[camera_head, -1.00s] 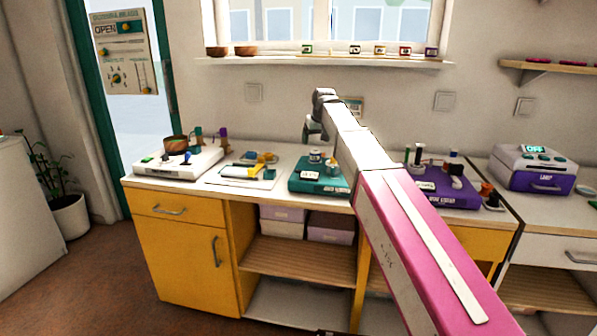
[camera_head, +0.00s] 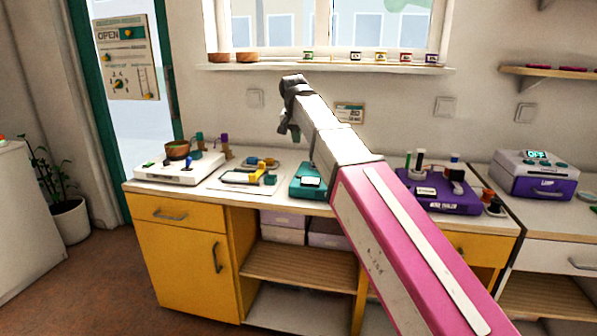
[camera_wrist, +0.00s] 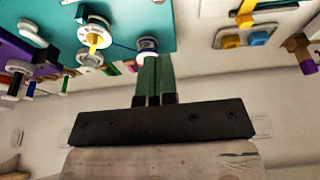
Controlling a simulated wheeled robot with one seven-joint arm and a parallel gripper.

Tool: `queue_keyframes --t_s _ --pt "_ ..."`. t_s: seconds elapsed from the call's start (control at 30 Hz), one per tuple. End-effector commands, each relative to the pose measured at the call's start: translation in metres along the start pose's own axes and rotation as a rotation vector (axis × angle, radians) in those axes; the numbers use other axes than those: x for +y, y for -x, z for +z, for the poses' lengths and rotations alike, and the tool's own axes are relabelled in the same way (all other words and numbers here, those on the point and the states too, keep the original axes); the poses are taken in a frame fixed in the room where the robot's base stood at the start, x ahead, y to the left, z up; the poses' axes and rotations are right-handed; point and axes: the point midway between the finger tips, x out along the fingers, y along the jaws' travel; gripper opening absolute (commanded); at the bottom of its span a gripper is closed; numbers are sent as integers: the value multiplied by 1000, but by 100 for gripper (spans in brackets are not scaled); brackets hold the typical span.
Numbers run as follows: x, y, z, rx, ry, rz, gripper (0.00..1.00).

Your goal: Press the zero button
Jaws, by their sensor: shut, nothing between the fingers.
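A white scale-like device (camera_head: 195,172) with a brown bowl (camera_head: 177,149) on top stands at the left end of the counter in the head view. Small controls sit on its front, but their labels are too small to read, so I cannot tell which is the zero button. My gripper (camera_head: 284,128) is raised above the counter, right of the white device and behind the teal box (camera_head: 305,182). In the wrist view its green fingers (camera_wrist: 153,62) are together with nothing between them. The teal box also shows there (camera_wrist: 130,15).
A pale board (camera_head: 225,178) with yellow and blue pieces lies between the white device and the teal box. My pink arm hides part of the counter.

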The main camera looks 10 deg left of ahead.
Motion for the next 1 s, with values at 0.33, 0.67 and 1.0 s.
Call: queue_keyframes --t_s 0.33,0.67,1.0 --pt "0 0 1 -1 -5 2 0" --pt "0 -35 1 -2 -4 2 0" --pt "0 -93 1 -3 -4 2 0"
